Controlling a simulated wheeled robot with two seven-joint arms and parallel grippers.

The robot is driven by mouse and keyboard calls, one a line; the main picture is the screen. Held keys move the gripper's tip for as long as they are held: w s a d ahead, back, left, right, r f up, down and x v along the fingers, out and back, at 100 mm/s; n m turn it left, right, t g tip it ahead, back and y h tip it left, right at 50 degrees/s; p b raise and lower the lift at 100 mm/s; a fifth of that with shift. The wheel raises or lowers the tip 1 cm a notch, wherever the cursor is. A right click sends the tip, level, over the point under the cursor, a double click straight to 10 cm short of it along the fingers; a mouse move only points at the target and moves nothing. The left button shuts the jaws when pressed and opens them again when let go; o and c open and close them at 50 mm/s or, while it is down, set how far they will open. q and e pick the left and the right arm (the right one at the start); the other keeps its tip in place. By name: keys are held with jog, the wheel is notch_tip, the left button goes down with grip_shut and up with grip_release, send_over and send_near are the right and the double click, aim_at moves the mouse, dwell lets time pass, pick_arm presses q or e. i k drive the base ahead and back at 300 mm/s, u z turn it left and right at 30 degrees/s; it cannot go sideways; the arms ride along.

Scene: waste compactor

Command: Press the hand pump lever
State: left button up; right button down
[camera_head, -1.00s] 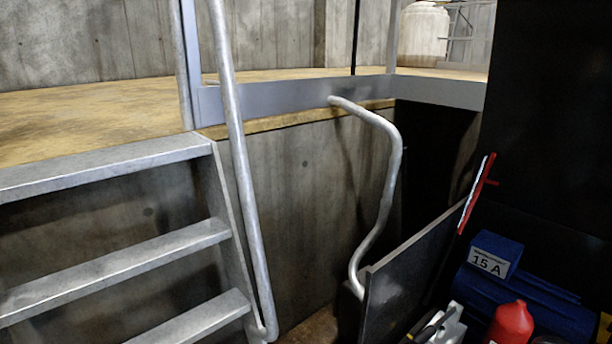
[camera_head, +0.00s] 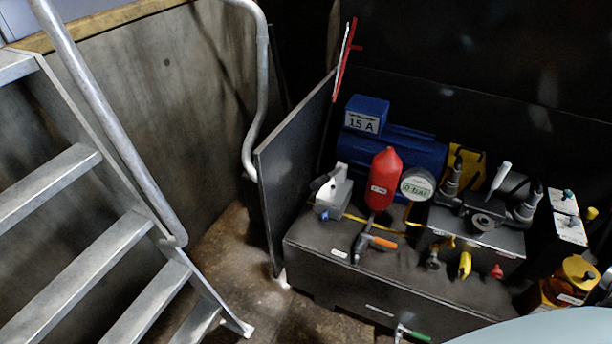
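A hydraulic unit stands on a dark tank (camera_head: 345,275) in the middle and right of the head view. On its front is a dark handle with an orange section (camera_head: 383,242), below a red cylinder (camera_head: 383,180). A red and white rod (camera_head: 345,60) leans upright behind a dark side panel (camera_head: 290,165). A light-coloured lever (camera_head: 499,180) tilts up from the black block on the right. I cannot tell for sure which of these is the hand pump lever. Neither gripper shows in the head view.
Metal steps (camera_head: 85,270) with a handrail (camera_head: 110,120) are at left. A blue motor (camera_head: 410,150) and a gauge (camera_head: 417,184) sit on the unit. A green-handled valve (camera_head: 413,334) is low in front. Floor (camera_head: 240,255) is free between steps and unit.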

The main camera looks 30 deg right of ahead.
aim_at(317, 184)
jog(key=u, duration=1.65)
jog(key=k, duration=1.15)
jog(key=z, duration=1.1)
